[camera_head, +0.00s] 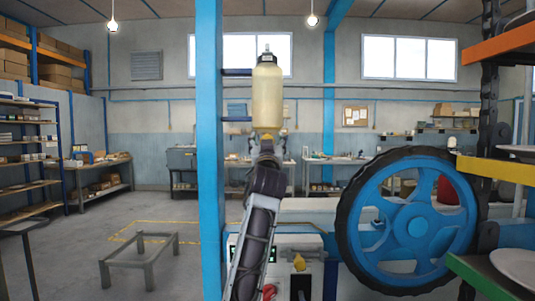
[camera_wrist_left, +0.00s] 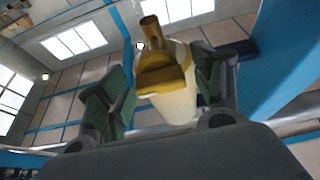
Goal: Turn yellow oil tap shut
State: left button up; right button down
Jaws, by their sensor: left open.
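The oil bottle (camera_head: 268,92), pale yellow with a dark cap, hangs upright beside the blue post in the head view. Its yellow tap (camera_wrist_left: 165,75) shows large in the left wrist view, with the bottle (camera_wrist_left: 178,108) behind it. My left gripper (camera_head: 266,146) is raised from below, right under the bottle, and hides most of the tap in the head view. In the wrist view its two green-padded fingers (camera_wrist_left: 162,90) are open, one on each side of the tap. A gap shows at the left finger; contact at the right finger cannot be told. My right gripper is out of view.
The blue post (camera_head: 209,150) stands just left of the bottle. A large blue wheel (camera_head: 416,227) with a dark rim is at the right, beside coloured racks (camera_head: 497,170) with plates.

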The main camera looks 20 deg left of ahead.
pick_arm(q)
jog(key=v, duration=1.1)
jog(key=shift+s+f, duration=0.15)
jog(key=shift+s, duration=0.15)
jog(key=shift+d, duration=0.15)
